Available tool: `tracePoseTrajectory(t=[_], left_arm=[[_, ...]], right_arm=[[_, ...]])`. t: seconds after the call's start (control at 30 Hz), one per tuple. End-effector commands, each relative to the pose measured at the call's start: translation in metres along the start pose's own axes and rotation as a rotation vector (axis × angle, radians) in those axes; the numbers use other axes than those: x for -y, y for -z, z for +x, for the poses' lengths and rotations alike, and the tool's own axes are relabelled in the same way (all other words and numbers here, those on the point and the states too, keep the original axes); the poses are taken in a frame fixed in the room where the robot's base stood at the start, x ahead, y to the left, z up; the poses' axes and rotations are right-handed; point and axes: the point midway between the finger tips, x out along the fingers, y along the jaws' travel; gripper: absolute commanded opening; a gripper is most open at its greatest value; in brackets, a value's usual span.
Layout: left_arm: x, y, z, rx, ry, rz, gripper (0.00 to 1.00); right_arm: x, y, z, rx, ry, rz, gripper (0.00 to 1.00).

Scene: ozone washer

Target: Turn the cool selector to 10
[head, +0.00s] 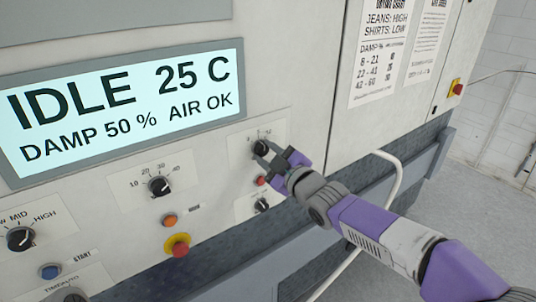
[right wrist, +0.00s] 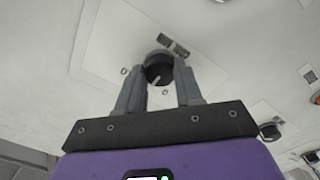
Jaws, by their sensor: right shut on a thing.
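A black round knob (head: 260,147) sits on a white plate (head: 277,127) on the washer's front panel, right of the display. I take it for the cool selector; its small marks are too blurred to read surely. My right gripper (head: 271,158) reaches it from the lower right and is shut on it. In the right wrist view the knob (right wrist: 158,68) sits between the two grey fingertips (right wrist: 160,78), with a pale pointer line on its face. My left gripper is not in view.
The display (head: 125,110) reads IDLE 25 C, DAMP 50 %, AIR OK. Close below the gripper are a red button (head: 261,181) and another black knob (head: 262,205). Left are a 10-40 dial (head: 159,186) and a yellow-ringed red button (head: 178,246). A white handle (head: 391,178) curves at the right.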

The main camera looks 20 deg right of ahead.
Motion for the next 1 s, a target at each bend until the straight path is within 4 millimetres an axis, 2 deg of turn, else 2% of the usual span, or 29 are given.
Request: tracePoseTrajectory(t=[0.7,1.0], left_arm=[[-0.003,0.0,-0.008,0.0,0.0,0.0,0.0],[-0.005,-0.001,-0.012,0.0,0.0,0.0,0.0]], right_arm=[[0.0,0.0,0.0,0.011,0.008,0.499,0.05],[0.0,0.001,0.0,0.011,0.01,0.642,0.05]])
